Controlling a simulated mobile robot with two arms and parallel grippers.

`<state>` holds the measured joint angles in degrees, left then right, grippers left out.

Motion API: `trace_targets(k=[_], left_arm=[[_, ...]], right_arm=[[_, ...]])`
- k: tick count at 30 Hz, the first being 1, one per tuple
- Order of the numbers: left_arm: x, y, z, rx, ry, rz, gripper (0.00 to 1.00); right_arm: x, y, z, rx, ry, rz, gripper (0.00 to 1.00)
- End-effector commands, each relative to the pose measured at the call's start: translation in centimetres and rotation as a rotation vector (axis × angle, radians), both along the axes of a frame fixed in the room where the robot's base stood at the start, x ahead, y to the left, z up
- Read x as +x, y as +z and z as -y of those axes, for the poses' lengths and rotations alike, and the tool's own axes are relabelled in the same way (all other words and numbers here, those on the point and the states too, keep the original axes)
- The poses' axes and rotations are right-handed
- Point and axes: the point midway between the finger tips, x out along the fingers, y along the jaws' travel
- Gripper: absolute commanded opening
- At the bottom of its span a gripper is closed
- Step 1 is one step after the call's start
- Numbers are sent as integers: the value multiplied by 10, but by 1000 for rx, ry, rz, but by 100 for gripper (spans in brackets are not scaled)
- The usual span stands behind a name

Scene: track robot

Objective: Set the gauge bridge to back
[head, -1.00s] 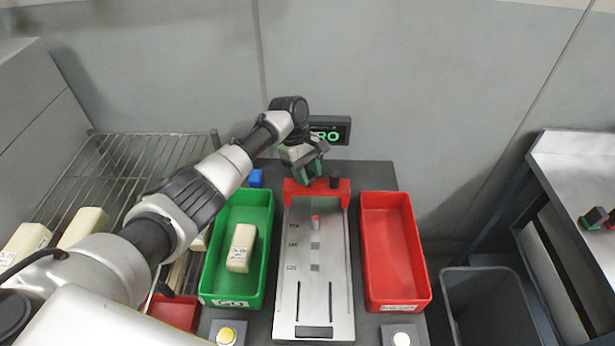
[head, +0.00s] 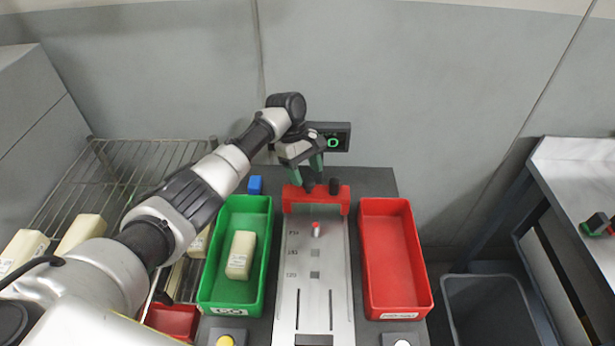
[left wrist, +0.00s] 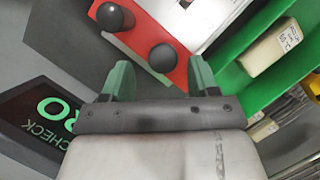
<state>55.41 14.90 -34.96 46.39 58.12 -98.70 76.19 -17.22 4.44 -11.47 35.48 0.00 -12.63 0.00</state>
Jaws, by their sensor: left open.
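The red gauge bridge (head: 317,196) spans the far end of the silver gauge plate (head: 297,290). Two black knobs stand on it: the left knob (head: 308,186) and the right knob (head: 335,186). My left gripper (head: 309,173) is open, above and behind the left knob. In the left wrist view, the bridge (left wrist: 139,38) shows with both knobs; the near knob (left wrist: 162,57) lies between the line of the open green fingers (left wrist: 160,72), which hold nothing. My right gripper is not in view.
A green bin (head: 207,290) holding a cream block (head: 240,255) stands left of the plate, a red bin (head: 393,262) right. A small red-topped pin (head: 316,229) stands on the plate. A lit display (head: 333,137) and the wall are behind.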

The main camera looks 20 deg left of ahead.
Motion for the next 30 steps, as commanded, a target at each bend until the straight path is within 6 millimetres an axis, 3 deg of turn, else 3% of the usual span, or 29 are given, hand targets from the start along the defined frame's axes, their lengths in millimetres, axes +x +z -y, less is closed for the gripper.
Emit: trace_targets(k=[6,12,18,30], left_arm=[[10,41,-16,-1,1,5,60],[16,70,-26,0,1,3,60],[18,80,-30,0,0,1,60],[18,81,-30,0,0,1,60]], right_arm=[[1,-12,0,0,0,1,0],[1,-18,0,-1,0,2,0],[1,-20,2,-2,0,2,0],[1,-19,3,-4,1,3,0]])
